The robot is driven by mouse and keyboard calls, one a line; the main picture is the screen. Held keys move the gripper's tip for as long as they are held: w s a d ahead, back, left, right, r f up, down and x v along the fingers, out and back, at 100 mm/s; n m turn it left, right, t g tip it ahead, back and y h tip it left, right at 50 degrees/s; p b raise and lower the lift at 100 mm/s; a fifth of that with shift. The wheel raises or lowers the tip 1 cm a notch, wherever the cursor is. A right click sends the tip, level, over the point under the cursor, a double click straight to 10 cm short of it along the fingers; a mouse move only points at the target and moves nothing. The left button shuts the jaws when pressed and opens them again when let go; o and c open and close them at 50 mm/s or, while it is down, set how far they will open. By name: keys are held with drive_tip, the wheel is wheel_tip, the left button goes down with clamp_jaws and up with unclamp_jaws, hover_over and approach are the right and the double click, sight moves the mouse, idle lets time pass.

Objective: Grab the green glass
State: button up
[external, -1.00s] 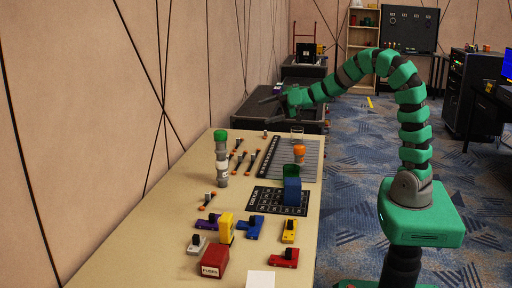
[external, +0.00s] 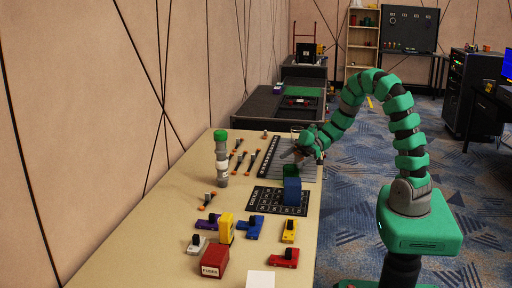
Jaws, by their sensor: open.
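I see no contact with the glass, but the exact gap cannot be told from this angle.
A grey ridged board (external: 287,172) lies under my gripper. A tall stacked column with a green top (external: 221,158) stands to the left. A black printed mat (external: 265,199), a yellow block (external: 226,228) and a red box (external: 214,261) are nearer.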

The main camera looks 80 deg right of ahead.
sight(285, 172)
wheel_tip(285, 172, down, 4)
drive_tip(key=shift+r+b, duration=0.2)
drive_tip(key=shift+b, duration=0.45)
drive_tip(key=shift+b+x, duration=0.4)
drive_tip(key=shift+x, duration=0.55)
drive_tip(key=shift+w+a+f, duration=0.3)
drive_tip(key=shift+w+a, duration=0.05)
drive_tip(key=shift+w, duration=0.05)
drive_tip(key=c, duration=1.1)
